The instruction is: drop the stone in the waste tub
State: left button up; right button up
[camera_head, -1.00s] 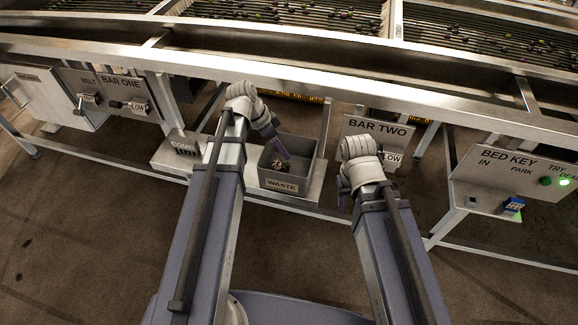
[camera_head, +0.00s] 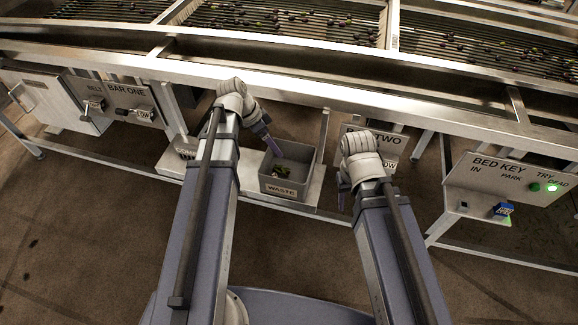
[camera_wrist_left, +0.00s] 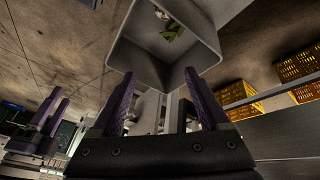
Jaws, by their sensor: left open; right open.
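The waste tub (camera_head: 285,189) is a grey open box labelled WASTE, on a metal shelf under the machine. It also shows in the left wrist view (camera_wrist_left: 130,58). Inside it lie green leafy bits (camera_head: 283,171) and a small pale lump (camera_wrist_left: 161,14), which may be the stone; I cannot tell for sure. My left gripper (camera_head: 273,150) is above the tub, pointing down at it. In the left wrist view its purple fingers (camera_wrist_left: 163,105) are apart with nothing between them. My right gripper (camera_head: 342,190) is open, to the right of the tub.
A BAR TWO sign (camera_head: 385,142) stands behind my right gripper. A long metal rail crosses above the tub. Yellow crates (camera_wrist_left: 298,66) show in the left wrist view.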

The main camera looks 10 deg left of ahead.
pick_arm(q)
jog(key=shift+p+v, duration=0.45)
jog(key=shift+v, duration=0.6)
jog(key=shift+d, duration=0.1)
jog(key=s+d+f+n+g+y, duration=0.1)
jog(key=s+d+n+y, duration=0.5)
jog(key=s+d, duration=0.7)
jog(key=shift+s+d+f, duration=0.2)
jog(key=shift+d+f, duration=0.25)
jog(key=shift+d, duration=0.1)
jog(key=shift+d, duration=0.1)
